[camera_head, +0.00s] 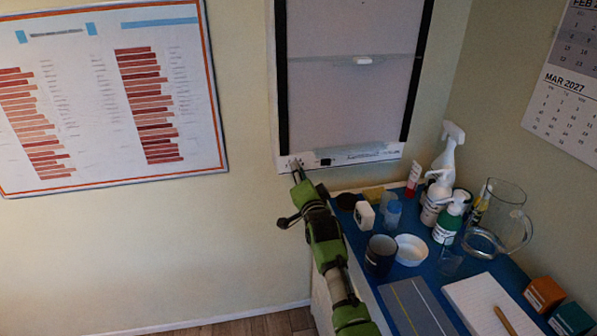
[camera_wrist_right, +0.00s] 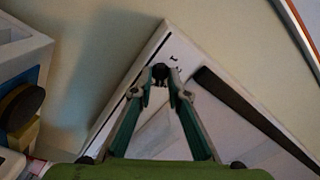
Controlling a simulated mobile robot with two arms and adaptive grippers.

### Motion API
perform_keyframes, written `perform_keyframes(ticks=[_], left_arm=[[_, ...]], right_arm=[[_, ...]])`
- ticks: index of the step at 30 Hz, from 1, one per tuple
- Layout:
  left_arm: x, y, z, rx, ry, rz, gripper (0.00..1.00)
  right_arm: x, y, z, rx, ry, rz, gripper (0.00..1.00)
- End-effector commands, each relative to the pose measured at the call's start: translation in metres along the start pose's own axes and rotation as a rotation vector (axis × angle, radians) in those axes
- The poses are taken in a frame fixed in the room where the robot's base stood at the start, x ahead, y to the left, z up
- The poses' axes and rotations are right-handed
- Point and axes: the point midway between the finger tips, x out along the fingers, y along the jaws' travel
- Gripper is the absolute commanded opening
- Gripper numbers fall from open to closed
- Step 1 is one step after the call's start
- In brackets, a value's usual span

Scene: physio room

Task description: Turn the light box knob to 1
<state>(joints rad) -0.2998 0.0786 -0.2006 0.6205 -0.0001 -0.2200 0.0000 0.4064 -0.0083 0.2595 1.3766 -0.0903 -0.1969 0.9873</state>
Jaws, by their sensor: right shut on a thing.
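The light box (camera_head: 346,95) hangs on the wall, a pale panel with dark side strips. Its white bottom strip (camera_head: 350,156) carries the knob at the left end and a small black switch (camera_head: 326,162). My right gripper (camera_head: 296,168) reaches up to that left end and hides the knob in the head view. In the right wrist view the dark round knob (camera_wrist_right: 160,72) sits between the fingertips of my right gripper (camera_wrist_right: 161,84), which is shut on it. Small dark marks (camera_wrist_right: 174,62) show beside it; the setting is unreadable. My left gripper is not in view.
A blue-topped cabinet (camera_head: 433,268) stands below and right of the light box. It holds spray bottles (camera_head: 448,150), a glass jug (camera_head: 497,220), a dark mug (camera_head: 381,254), a white bowl (camera_head: 410,248) and a notepad (camera_head: 480,302).

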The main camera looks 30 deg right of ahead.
Motion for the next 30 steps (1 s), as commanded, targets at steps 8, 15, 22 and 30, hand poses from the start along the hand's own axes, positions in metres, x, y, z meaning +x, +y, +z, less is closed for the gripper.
perform_keyframes(ticks=[8, 15, 22, 30], left_arm=[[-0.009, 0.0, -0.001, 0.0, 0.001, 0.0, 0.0], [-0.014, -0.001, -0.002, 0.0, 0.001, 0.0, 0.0], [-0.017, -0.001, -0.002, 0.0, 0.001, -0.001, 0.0], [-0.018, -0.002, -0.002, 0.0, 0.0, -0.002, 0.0]], right_arm=[[0.0, -0.001, -0.001, -0.242, -0.001, 0.001, 0.0], [0.0, -0.002, 0.0, -0.47, -0.001, 0.001, 0.0], [0.0, -0.002, 0.001, -0.689, -0.001, 0.0, 0.0], [0.0, -0.002, 0.002, -0.946, -0.001, 0.0, 0.0]])
